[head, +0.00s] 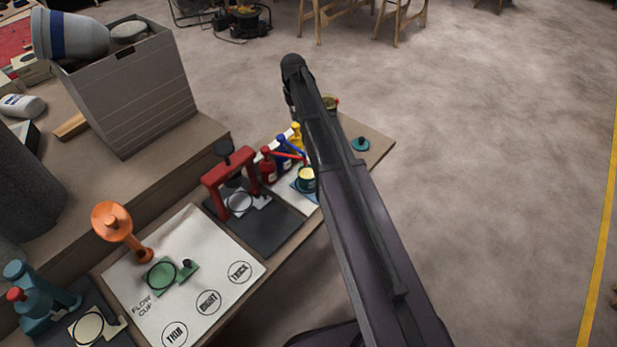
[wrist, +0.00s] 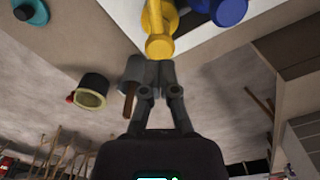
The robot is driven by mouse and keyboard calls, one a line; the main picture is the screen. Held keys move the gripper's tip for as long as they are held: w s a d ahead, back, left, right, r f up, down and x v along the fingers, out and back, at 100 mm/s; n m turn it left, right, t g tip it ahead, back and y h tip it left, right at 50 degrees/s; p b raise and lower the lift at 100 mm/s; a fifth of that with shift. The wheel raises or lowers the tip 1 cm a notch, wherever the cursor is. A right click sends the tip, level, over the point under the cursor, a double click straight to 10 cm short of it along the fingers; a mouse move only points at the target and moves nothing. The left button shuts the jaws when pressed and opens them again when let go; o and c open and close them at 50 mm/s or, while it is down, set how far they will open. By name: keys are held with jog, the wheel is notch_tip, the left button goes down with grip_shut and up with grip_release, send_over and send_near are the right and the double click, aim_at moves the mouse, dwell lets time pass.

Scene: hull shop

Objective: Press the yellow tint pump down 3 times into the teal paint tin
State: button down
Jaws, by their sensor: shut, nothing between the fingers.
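The yellow tint pump (head: 296,137) stands at the far end of a row of pumps, partly behind my arm. In the wrist view the yellow pump (wrist: 160,22) is at top centre. My gripper (wrist: 153,64) is shut and empty, its fingertips close to the pump's yellow end; I cannot tell whether they touch. The teal paint tin (head: 307,182), with pale paint inside, stands open beside the pumps, partly against my arm's outline. I cannot make out the tin in the wrist view. My gripper is hidden in the head view.
A blue pump (head: 284,155) and a red pump (head: 267,166) stand beside the yellow one. A red press frame (head: 229,165) is nearer. A teal lid (head: 361,144) lies near the bench end. A dark tin (wrist: 92,92) and grey jar (wrist: 133,70) stand near my fingers.

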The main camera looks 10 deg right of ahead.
aim_at(295, 125)
jog(key=shift+f+b, duration=2)
jog(key=shift+r, duration=0.2)
dwell(0.4)
jog(key=shift+r+p, duration=1.8)
jog(key=shift+p, duration=0.2)
notch_tip(295, 125, up, 6)
jog(key=p, duration=0.6)
jog(key=s+r+m+p, duration=0.1)
jog(key=s+r+p, duration=0.1)
jog(key=s, duration=2.7)
jog(key=shift+r, duration=0.2)
